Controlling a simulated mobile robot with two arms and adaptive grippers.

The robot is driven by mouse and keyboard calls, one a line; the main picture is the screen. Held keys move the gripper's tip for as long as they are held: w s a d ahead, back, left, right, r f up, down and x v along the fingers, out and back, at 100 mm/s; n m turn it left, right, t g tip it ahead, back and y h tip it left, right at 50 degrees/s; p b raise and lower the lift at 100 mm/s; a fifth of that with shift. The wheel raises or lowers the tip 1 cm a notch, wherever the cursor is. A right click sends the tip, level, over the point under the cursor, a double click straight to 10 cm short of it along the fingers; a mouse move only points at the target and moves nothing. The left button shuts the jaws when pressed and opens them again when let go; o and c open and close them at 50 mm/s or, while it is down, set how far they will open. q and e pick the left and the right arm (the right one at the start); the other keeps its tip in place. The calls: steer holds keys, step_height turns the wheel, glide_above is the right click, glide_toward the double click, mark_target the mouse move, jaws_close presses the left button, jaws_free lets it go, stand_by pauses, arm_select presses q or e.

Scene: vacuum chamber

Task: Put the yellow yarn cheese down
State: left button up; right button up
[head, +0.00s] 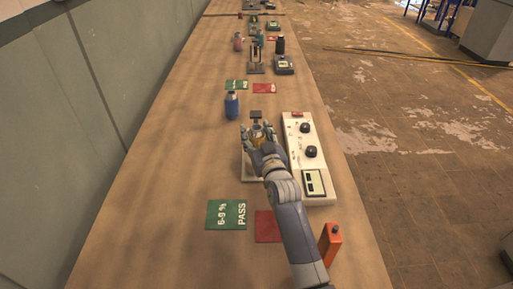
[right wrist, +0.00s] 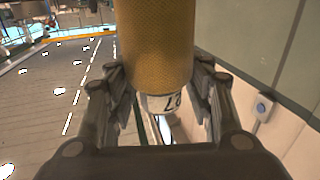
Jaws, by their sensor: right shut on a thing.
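The yellow yarn cheese (right wrist: 155,45) fills the upper middle of the right wrist view, a mustard cylinder with a white end bearing dark print. My right gripper (head: 258,137) is shut on it, with fingers on both sides. In the head view only a small yellow part of the cheese (head: 260,140) shows between the fingers, above a pale stand. The hand hides most of that stand, and I cannot tell whether the cheese touches it. My left gripper is not in view.
A white control box (head: 308,160) with black knobs stands right of the hand. A blue bottle (head: 232,105) stands behind left. A green PASS card (head: 227,214), a red card (head: 268,226) and an orange block (head: 330,243) lie nearer. The bench's left side is clear.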

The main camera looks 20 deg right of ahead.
mark_target(257, 145)
steer(key=shift+f, duration=2.1)
steer(key=o, duration=1.2)
steer(key=shift+f, duration=0.15)
steer(key=shift+s, duration=0.15)
steer(key=s, duration=1.1)
steer(key=shift+s+b, duration=0.4)
steer(key=shift+a, duration=0.1)
